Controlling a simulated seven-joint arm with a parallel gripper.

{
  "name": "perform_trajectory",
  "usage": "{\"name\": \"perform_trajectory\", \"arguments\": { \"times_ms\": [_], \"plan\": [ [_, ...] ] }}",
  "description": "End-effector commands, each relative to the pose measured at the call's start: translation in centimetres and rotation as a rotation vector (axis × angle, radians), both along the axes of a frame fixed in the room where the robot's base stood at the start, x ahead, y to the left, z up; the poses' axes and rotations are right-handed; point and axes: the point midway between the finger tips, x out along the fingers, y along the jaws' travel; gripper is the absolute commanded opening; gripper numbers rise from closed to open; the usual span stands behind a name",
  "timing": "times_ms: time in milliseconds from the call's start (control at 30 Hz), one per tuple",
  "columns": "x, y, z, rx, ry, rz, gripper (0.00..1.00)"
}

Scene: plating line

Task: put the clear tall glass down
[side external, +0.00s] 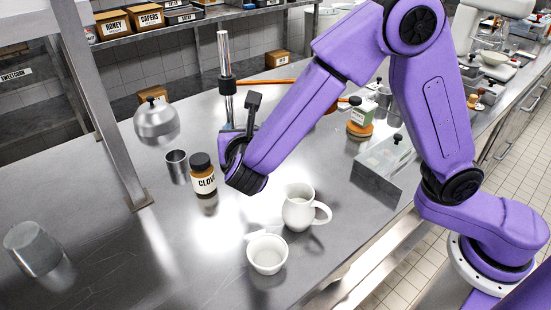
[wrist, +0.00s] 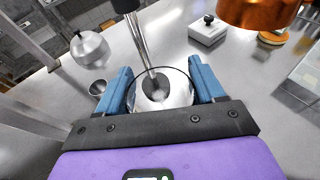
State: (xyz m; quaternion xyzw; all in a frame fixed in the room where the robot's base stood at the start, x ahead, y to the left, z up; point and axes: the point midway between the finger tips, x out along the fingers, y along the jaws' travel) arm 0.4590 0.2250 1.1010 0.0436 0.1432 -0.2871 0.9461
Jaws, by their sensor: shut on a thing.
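The clear tall glass (wrist: 174,94) is between the two blue fingers of my gripper (wrist: 158,74) in the wrist view. Its round rim shows, and the steel counter shows through it. My gripper is shut on it. In the side view my gripper (side external: 229,129) is mostly hidden behind my purple arm, and I cannot make out the glass there. How far the glass's base is from the counter (side external: 120,235) cannot be told.
A steel post (side external: 225,75) stands close by my gripper. A brown jar labelled clove (side external: 204,182), a metal cup (side external: 177,167) and a domed lid (side external: 157,122) stand left. A white jug (side external: 297,210) and white cup (side external: 267,256) stand in front.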

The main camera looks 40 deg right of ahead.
Motion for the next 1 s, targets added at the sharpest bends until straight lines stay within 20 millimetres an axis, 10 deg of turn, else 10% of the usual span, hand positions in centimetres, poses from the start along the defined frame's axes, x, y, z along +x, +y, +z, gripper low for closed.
{"name": "perform_trajectory", "arguments": {
  "times_ms": [467,1000],
  "plan": [
    [0.0,0.0,5.6,0.006,-0.005,0.000,0.12],
    [-5.6,-6.0,5.6,0.013,0.008,-0.025,0.12]
  ]
}}
